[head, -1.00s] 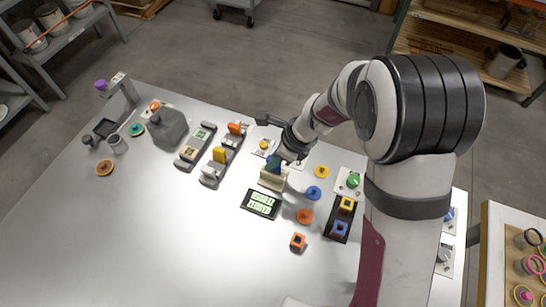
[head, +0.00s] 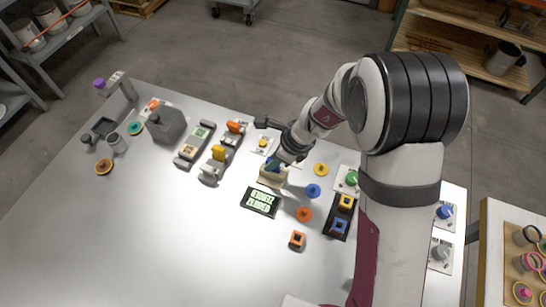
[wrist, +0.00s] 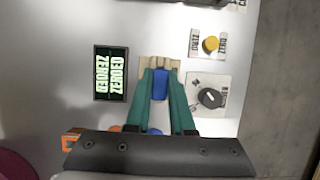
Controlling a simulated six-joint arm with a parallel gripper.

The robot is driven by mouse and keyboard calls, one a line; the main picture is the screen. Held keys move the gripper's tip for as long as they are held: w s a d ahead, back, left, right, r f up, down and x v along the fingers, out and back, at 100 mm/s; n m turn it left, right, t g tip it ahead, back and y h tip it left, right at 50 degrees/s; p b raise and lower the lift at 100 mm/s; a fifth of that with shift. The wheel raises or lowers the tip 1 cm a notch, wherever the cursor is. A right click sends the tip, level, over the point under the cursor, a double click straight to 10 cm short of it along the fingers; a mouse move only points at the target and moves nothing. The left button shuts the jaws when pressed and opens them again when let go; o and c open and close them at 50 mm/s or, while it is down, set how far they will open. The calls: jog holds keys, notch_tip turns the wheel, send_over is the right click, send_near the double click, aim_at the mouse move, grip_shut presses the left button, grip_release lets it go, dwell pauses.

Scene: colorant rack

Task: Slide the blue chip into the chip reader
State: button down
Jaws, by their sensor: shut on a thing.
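The blue chip (wrist: 159,86) is between the two teal fingers of my gripper (wrist: 160,75) in the wrist view. The gripper is shut on it. The fingertips are over a beige block (wrist: 146,63), also seen in the head view (head: 268,179). Whether the chip sits in the block or is clear of it cannot be told. In the head view my gripper (head: 275,163) hides most of the chip. Two long grey devices stand to the left: one with a small green panel (head: 200,132), one with a yellow chip (head: 218,153) and an orange chip (head: 236,127). Which one is the chip reader is unclear.
A black display reading "ZEROED" (head: 261,202) lies in front of the block. Blue (head: 313,190), orange (head: 304,214) and yellow (head: 321,169) discs lie to the right, beside a black tray (head: 337,229). The front left table is bare.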

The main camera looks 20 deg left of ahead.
jog(key=shift+f, duration=0.65)
jog(key=shift+r, duration=1.5)
